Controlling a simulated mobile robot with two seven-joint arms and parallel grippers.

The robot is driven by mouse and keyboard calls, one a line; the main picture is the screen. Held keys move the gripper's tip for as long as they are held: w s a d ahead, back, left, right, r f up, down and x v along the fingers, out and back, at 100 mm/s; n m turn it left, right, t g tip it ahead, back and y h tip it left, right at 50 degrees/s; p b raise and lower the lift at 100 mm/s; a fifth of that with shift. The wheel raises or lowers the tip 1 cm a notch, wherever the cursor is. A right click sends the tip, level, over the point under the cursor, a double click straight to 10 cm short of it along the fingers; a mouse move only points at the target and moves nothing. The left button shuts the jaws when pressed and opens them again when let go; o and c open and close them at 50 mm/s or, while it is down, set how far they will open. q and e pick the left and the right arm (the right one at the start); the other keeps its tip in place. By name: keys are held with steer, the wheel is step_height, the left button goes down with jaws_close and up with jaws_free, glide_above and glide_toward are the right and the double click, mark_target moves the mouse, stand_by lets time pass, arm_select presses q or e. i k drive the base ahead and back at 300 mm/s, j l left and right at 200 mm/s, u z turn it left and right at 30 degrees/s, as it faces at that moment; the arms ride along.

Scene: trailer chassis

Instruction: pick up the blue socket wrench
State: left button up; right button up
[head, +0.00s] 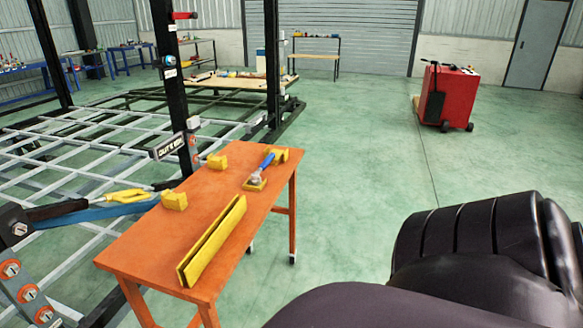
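The blue socket wrench (267,161) rests on the orange table (222,197), near its far right corner. Its blue handle points up and to the right, and its silver head is at the lower left. Yellow holder pieces (255,184) sit under or against its two ends. Nothing is gripping it. Neither of my grippers is in view. Large black padded parts at the lower right seem to be my own arm or body.
Yellow blocks (174,200) and a long yellow angled rail (212,241) are also on the table. A pale lattice chassis (75,150) and dark posts stand left and behind. A red wheeled cart (447,97) stands far right. Green floor right of the table is clear.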

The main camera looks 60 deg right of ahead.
mark_target(255, 180)
steer(key=z, duration=1.75)
steer(key=u, duration=2.5)
steer(key=z, duration=2.5)
